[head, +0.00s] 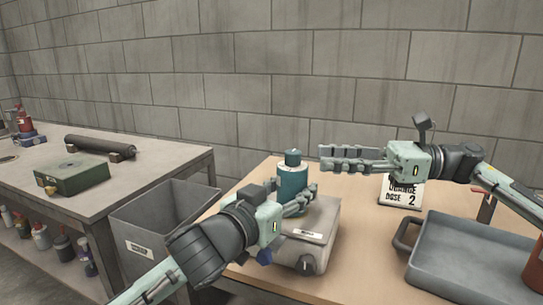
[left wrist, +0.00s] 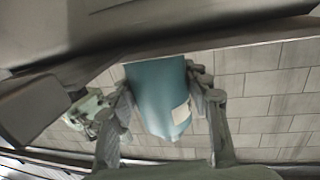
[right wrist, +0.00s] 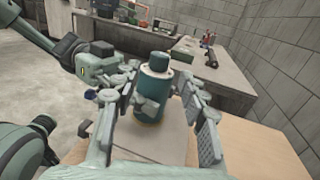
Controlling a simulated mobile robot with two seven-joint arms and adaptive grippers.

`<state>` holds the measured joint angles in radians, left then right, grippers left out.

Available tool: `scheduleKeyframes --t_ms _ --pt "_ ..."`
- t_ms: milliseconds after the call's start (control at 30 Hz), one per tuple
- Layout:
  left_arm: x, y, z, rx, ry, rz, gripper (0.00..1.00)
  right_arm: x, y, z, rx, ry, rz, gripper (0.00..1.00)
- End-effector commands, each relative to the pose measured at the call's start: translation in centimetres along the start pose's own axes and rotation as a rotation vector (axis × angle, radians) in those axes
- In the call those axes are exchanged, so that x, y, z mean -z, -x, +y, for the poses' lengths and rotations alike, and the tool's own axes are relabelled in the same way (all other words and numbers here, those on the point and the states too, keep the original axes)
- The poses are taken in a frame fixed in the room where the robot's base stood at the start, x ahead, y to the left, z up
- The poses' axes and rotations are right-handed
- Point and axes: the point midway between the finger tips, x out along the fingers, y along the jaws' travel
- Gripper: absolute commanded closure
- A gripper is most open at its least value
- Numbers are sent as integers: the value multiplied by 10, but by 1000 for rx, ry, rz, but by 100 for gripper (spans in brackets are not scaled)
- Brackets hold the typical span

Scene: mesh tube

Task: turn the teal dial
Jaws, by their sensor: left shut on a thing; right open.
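The teal dial (head: 292,183), a tall bottle-like cylinder with a narrower cap, stands upright on a grey box (head: 322,222). My left gripper (head: 300,200) is shut on its side, low on the body. In the left wrist view the dial (left wrist: 158,95) with a pale label lies between the fingers. My right gripper (head: 325,158) is open and empty, to the right of the dial's cap and at about its height. In the right wrist view the dial (right wrist: 154,84) shows between the right fingers, apart from them. The left fingers hide part of the dial.
A dark knob (head: 307,265) is on the box's front. A grey tray (head: 470,262) with a handle and a printed card (head: 401,192) are to the right on the wooden table. A grey bin (head: 165,220) and a second table (head: 145,158) with a green case (head: 72,174) are left.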

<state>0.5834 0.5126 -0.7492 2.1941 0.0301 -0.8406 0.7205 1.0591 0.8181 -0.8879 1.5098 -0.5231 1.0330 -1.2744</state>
Motion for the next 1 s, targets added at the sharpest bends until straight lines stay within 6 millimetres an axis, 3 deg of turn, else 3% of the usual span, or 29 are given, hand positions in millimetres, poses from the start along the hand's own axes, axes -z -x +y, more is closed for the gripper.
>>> scheduleKeyframes --t_ms 533,700,1000 --pt "0 0 0 1 0 -1 86 0 -98 1 -5 0 2 57" --pt "0 0 0 1 0 -1 86 0 -111 1 -3 1 3 57" --pt "0 0 0 1 0 -1 86 0 -114 1 -3 0 3 57"
